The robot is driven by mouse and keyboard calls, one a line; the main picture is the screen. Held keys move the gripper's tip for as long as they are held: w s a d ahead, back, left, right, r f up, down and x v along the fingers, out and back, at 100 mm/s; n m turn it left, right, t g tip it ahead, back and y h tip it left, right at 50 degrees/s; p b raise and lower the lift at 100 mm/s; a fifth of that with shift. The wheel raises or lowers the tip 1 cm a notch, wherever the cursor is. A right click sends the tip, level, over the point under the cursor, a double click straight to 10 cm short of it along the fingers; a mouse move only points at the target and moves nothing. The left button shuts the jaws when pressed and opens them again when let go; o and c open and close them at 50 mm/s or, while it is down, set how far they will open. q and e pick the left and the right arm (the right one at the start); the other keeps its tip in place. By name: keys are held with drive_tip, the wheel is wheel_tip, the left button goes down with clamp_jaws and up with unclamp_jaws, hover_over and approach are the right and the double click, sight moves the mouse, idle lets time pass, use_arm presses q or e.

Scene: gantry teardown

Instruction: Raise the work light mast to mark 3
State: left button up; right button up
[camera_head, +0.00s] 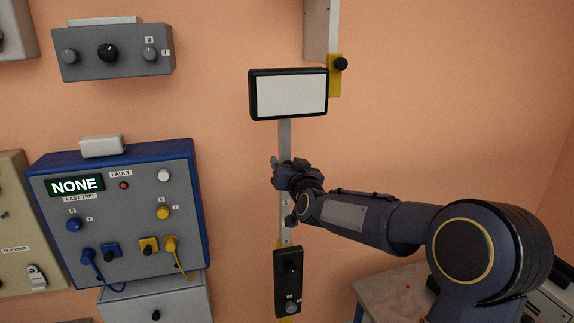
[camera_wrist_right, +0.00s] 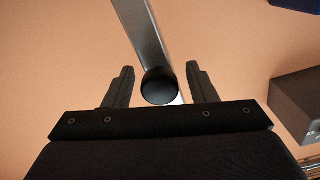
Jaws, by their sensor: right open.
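The work light (camera_head: 290,95), a white panel in a black frame, is on a grey vertical mast (camera_head: 285,133) against the wall. My right gripper (camera_head: 281,168) is at the mast, below the light, and hides part of it. In the right wrist view, its two fingers (camera_wrist_right: 160,68) are apart, one on each side of a round black knob (camera_wrist_right: 159,86). The knob stands in front of the mast (camera_wrist_right: 147,40), with gaps to both fingers. Small marks show on the mast below the gripper, too small to read surely. My left gripper is not in view.
A black box with knobs (camera_head: 288,290) is at the mast's foot. A yellow bracket with a black knob (camera_head: 335,75) is right of the light. A blue-edged panel (camera_head: 140,225) reading NONE hangs at left, a grey control box (camera_head: 120,65) above it. A table (camera_head: 385,290) stands lower right.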

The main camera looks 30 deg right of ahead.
drive_tip(key=v, duration=0.7)
drive_tip(key=shift+b, duration=0.45)
drive_tip(key=shift+s, duration=0.1)
drive_tip(key=s+a+f+n+g+y, duration=0.1)
drive_tip(key=s+a+f+g, duration=0.3)
drive_tip(key=s, duration=0.6)
drive_tip(key=s+a+f+n+g+y, duration=0.1)
drive_tip(key=s+a+f+g+y, duration=0.3)
drive_tip(key=s+f, duration=0.5)
drive_tip(key=s+a+f+n+g+y, duration=0.2)
drive_tip(key=s+a+f, duration=0.4)
drive_tip(key=s, duration=0.6)
drive_tip(key=shift+a+f+g+y, duration=0.2)
drive_tip(key=shift+a+g+y, duration=0.45)
drive_tip(key=shift+g, duration=0.25)
drive_tip(key=shift+w, duration=0.1)
